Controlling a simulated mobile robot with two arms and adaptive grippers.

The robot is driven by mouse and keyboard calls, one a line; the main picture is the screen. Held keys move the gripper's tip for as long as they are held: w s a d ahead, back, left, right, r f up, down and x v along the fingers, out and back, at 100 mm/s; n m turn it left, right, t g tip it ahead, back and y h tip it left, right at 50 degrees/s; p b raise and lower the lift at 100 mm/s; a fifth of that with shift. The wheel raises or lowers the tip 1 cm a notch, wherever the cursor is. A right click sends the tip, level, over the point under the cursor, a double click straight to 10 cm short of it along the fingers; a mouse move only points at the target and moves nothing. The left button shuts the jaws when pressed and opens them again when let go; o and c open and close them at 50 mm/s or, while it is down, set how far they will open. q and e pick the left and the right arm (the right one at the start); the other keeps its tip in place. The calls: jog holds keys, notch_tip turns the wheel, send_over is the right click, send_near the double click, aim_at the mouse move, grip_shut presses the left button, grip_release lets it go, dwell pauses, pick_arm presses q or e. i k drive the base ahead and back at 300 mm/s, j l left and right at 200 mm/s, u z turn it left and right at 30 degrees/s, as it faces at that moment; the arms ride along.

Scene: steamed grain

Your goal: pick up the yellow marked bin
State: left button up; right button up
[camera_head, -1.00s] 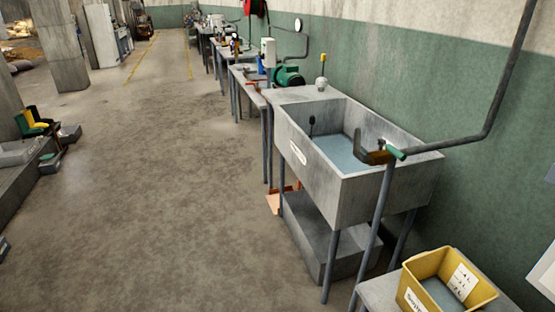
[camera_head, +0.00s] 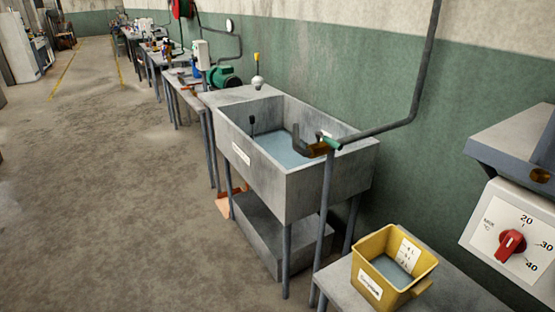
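The yellow bin (camera_head: 414,256) stands upright on a grey table (camera_head: 338,287) at the lower right. It has a white label on its front face, a paper with marks on its inner back wall, and a grey-blue inside. Its label text is too small to read surely. Neither of my grippers shows in the head view.
A large grey sink (camera_head: 331,182) with bluish water stands left of the bin, with a pipe (camera_head: 401,123) above it. A dial panel (camera_head: 511,236) with a red knob is at the far right. Tables (camera_head: 190,103) line the green wall. The floor (camera_head: 112,215) at left is clear.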

aim_at(390, 268)
jog(key=z, duration=0.75)
jog(key=i+j+z, duration=0.15)
jog(key=j+z, duration=0.15)
jog(key=i+j+z, duration=0.15)
jog(key=j+z, duration=0.15)
jog(key=i+j+z, duration=0.1)
jog(key=j+z, duration=0.25)
jog(key=j, duration=0.15)
jog(key=j+z, duration=0.3)
jog(key=j, duration=0.15)
